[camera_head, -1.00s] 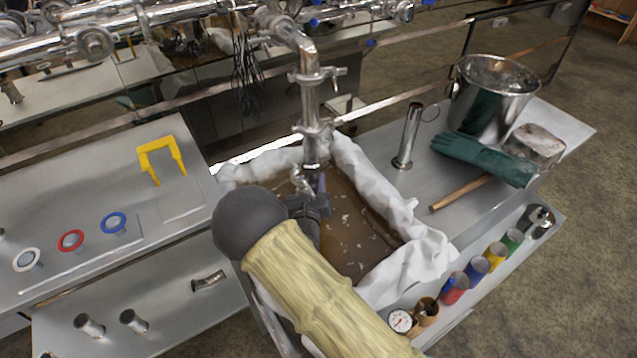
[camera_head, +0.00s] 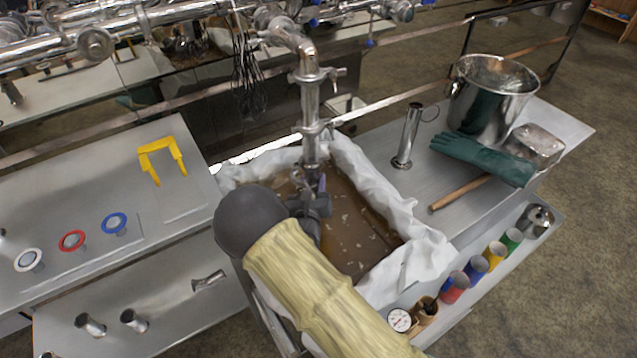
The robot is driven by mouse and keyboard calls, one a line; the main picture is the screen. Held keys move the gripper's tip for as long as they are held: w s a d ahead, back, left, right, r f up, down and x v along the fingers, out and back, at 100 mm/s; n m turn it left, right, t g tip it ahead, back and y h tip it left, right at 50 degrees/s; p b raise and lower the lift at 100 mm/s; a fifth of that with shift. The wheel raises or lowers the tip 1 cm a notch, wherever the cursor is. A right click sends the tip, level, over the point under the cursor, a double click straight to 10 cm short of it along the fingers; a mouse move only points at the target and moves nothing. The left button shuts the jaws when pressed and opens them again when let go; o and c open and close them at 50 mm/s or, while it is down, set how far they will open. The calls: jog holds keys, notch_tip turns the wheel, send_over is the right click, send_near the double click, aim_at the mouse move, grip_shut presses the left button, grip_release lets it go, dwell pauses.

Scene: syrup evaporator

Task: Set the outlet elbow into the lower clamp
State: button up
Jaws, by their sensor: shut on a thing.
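A shiny steel drop pipe (camera_head: 310,103) hangs above the filter-lined trough. It has an upper clamp (camera_head: 308,76) with a handle at right and a lower clamp (camera_head: 313,128) near its bottom. My gripper (camera_head: 315,193) is below the pipe, over the brown liquid, shut on a small steel piece, apparently the outlet elbow (camera_head: 299,178). The elbow is just under the pipe's lower end, slightly left. My dark wrist and fingers hide part of it, so I cannot tell whether it touches the pipe or is seated.
White cloth (camera_head: 372,183) lines the trough around my gripper. A steel cylinder (camera_head: 408,137), a bucket (camera_head: 490,100) and a green glove (camera_head: 483,158) stand at right. Loose fittings (camera_head: 133,321) lie on the lower left shelf. Colored rings (camera_head: 72,241) and a yellow bracket (camera_head: 162,158) are at left.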

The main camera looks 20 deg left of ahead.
jog(key=shift+w+a, duration=0.15)
jog(key=shift+w, duration=0.1)
dwell(0.3)
jog(key=o, duration=0.8)
jog(key=shift+o, duration=0.6)
jog(key=o, duration=0.5)
jog(key=s, duration=0.4)
jog(key=s+d, duration=0.1)
jog(key=s, duration=0.3)
jog(key=s+d, duration=0.1)
jog(key=s, duration=0.3)
jog(key=shift+d, duration=0.15)
